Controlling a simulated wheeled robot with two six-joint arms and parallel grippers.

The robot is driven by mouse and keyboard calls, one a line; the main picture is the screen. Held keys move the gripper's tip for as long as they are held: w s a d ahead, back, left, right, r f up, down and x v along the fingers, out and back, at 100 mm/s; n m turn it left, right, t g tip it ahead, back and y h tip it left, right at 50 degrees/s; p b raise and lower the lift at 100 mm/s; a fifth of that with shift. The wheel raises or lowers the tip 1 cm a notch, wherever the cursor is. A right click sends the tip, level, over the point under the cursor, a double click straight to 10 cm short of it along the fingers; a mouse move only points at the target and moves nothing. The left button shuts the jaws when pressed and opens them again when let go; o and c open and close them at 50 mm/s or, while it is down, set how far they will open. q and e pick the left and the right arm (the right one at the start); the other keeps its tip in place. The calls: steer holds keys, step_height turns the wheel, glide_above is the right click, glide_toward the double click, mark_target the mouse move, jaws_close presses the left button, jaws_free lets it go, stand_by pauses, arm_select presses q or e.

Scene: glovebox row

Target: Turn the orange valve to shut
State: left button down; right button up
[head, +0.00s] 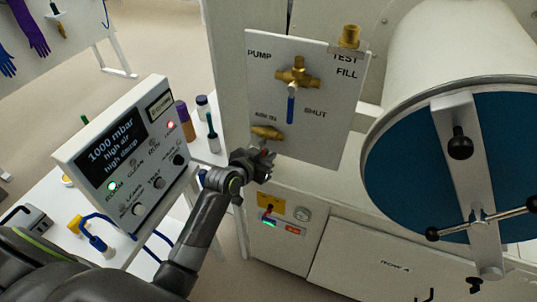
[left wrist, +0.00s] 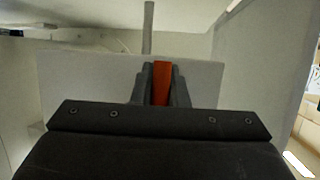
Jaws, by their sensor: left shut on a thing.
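The orange valve handle (left wrist: 161,82) stands upright between the two dark fingers of my left gripper (left wrist: 161,88) in the left wrist view. The gripper is shut on it. In the head view my left gripper (head: 262,162) is at the lower left of the white valve panel (head: 335,130), just below a brass valve body (head: 266,133) beside a partly covered label. Only a small bit of orange-red shows there, and the handle's angle is mostly hidden by the fingers. My right gripper is not in view.
A brass valve with a blue handle (head: 291,105) sits higher on the panel, near the word SHUT. A control box (head: 128,155) reading "1000 mbar, high air, high damp" stands left of my arm. A large white cylinder with a blue door (head: 420,150) is at the right.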

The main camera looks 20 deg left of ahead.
arm_select(q)
steer(key=shift+f, duration=0.1)
stand_by(0.3)
steer(key=c, duration=1.4)
jaws_free()
steer(key=shift+c, duration=0.2)
steer(key=shift+s, duration=0.1)
steer(key=b+v, duration=0.2)
steer(key=v, duration=1.5)
steer(key=shift+s+a, duration=0.1)
steer(key=shift+s, duration=0.05)
